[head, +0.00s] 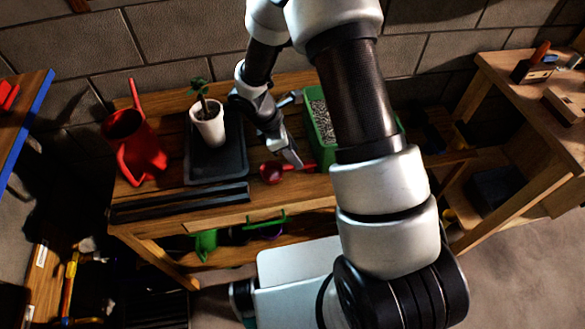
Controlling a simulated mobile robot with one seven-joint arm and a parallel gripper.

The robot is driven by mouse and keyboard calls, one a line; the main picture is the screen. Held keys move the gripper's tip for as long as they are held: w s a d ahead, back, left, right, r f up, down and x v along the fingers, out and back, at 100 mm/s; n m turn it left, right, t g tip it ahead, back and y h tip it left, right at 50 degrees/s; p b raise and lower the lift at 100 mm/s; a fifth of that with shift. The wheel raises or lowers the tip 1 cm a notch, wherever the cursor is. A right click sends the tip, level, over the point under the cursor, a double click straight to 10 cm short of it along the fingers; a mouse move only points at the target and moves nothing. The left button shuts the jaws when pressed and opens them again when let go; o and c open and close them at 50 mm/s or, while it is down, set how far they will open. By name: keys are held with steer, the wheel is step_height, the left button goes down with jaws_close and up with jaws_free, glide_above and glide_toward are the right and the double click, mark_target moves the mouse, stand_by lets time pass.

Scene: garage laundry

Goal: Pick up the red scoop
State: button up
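The red scoop (270,173) lies on the wooden bench near its front edge. Its round bowl is at the left and its handle runs right, toward the green planter box. My gripper (296,130) is above the bench, just behind the scoop. Its fingers look spread apart with nothing between them. The nearer fingertip overlaps the scoop's handle in the picture and hides part of it; I cannot tell whether they touch.
A green planter box (322,143) with grey granules stands right of the scoop, partly behind my arm. A white pot (209,126) with a plant stands on a black tray (233,167). A red watering can (136,148) is at the left. A block wall rises behind the bench.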

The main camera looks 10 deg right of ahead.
mark_target(304, 163)
steer(key=shift+x, duration=3.5)
steer(key=shift+s+d, duration=0.1)
steer(key=shift+d, duration=0.05)
jaws_close()
